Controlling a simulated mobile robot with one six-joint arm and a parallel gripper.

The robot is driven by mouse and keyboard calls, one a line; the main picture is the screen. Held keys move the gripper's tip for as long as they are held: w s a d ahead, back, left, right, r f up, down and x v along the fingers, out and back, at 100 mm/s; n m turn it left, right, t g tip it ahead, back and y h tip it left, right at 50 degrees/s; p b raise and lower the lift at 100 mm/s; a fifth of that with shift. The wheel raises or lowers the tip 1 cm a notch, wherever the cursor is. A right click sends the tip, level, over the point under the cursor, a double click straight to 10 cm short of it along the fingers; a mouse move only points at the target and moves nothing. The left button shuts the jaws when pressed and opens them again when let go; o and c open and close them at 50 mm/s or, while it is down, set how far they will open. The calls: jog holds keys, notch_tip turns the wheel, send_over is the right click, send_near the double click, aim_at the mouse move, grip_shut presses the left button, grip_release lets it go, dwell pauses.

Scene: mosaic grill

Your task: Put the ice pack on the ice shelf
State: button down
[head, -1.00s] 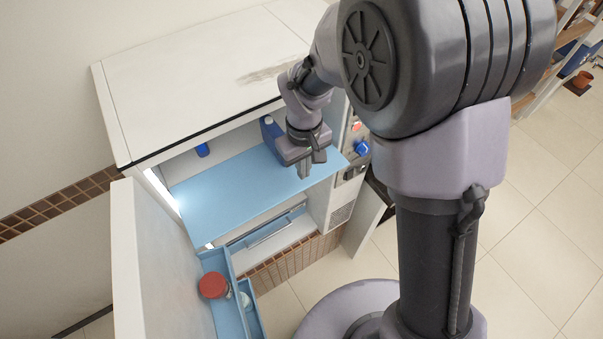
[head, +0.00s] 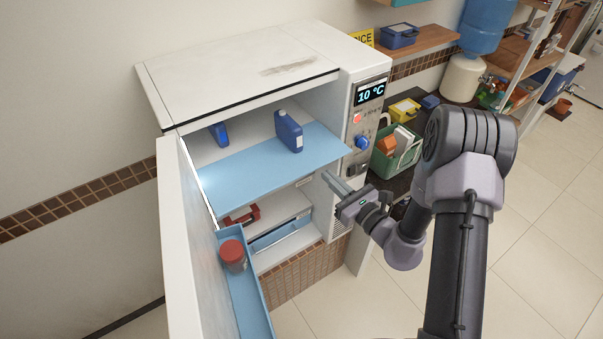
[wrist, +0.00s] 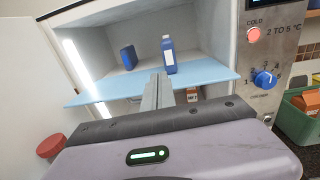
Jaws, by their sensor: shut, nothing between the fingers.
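A blue jug-like container with a pale label (head: 288,131) stands upright on the light blue upper shelf (head: 250,172) of the open fridge; it also shows in the wrist view (wrist: 169,56). A second blue object (head: 219,134) stands further left on that shelf, also seen in the wrist view (wrist: 128,57). I cannot tell which one is the ice pack. A yellow sign reading "ICE" (head: 362,38) is beside a wooden wall shelf (head: 432,42). My gripper (head: 333,182) is shut and empty, in front of the fridge's right side, apart from both blue objects.
The open fridge door (head: 182,250) stands at left, its blue door bin (head: 250,305) holding a red-lidded jar (head: 233,256). A blue box (head: 397,36) sits on the wooden shelf. A green crate (head: 397,150) stands right of the control panel.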

aim_at(298, 142)
jog(key=shift+m+t+h, duration=0.3)
jog(key=shift+h, duration=0.1)
jog(key=p+x, duration=0.1)
jog(key=x, duration=0.3)
jog(key=p+x, duration=0.1)
jog(key=x, duration=0.4)
jog(key=d+p+x, duration=0.1)
jog(key=p+x, duration=0.1)
jog(key=x, duration=0.3)
jog(key=shift+w+a+f, duration=0.1)
jog(key=shift+w+f, duration=0.05)
jog(key=shift+w, duration=0.35)
